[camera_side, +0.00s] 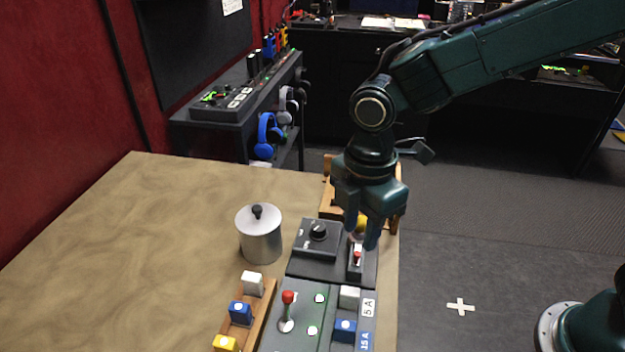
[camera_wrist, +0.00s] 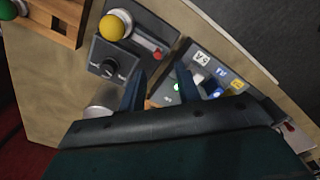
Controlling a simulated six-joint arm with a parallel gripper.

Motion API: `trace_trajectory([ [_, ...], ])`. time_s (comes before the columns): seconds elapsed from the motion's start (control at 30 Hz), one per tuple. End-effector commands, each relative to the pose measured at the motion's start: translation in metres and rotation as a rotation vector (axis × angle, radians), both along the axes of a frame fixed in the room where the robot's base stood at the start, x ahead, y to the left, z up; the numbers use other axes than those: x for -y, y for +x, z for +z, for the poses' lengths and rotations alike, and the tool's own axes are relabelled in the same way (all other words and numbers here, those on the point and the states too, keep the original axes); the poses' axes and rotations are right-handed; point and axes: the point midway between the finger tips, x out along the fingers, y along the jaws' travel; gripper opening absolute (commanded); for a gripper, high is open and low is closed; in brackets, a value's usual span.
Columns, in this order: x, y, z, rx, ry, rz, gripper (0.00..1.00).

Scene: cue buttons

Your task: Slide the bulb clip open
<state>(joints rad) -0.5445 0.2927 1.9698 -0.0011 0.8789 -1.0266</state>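A yellow bulb (camera_wrist: 115,25) sits on a dark module in the wrist view. In the side view the bulb (camera_side: 362,221) is partly hidden behind my fingers. A small slider with a red tab (camera_wrist: 157,55) is on the same module; in the side view the red tab (camera_side: 357,253) shows just below my fingertips. I cannot tell for sure whether this slider is the bulb clip. My gripper (camera_side: 361,230) points down above the module, its fingers apart and empty. In the wrist view the gripper (camera_wrist: 160,88) shows a clear gap between its fingers.
A black knob (camera_side: 318,231) is left of the slider. A silver lidded pot (camera_side: 259,236) stands further left. In front are a red-tipped lever (camera_side: 287,305), a switch panel (camera_side: 317,331) and a wooden rack with coloured blocks (camera_side: 263,312). The table's left side is bare.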

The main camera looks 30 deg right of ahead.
Motion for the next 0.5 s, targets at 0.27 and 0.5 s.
trace_trajectory([
  [0.27, -0.001, 0.000, 0.049, 0.003, 0.003, 0.001, 0.33],
  [0.5, -0.001, 0.000, 0.075, 0.000, 0.002, 0.002, 0.33],
])
